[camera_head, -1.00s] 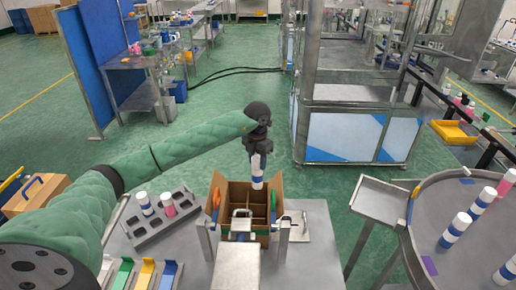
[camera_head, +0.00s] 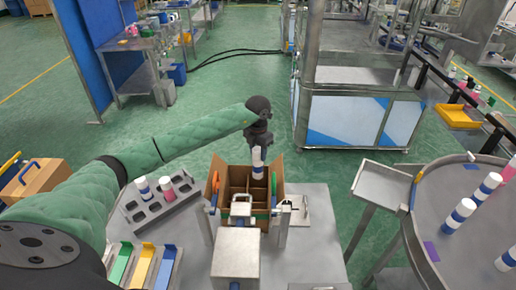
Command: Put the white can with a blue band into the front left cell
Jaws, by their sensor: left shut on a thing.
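The white can with a blue band (camera_head: 257,171) hangs upright under my left gripper (camera_head: 258,146), which is shut on its top end. The can is over the open cardboard box (camera_head: 276,205), and its lower end appears at the level of the box's dividers. I cannot tell how deep it is in. The box has several cells, and its front part is partly hidden by a metal fixture (camera_head: 241,209). My right gripper is not in view.
A grey rack (camera_head: 155,208) left of the box holds a white-and-blue can (camera_head: 143,188) and a pink one (camera_head: 166,188). Coloured bins (camera_head: 143,265) lie at front left. A round table (camera_head: 440,215) with several cans stands at right.

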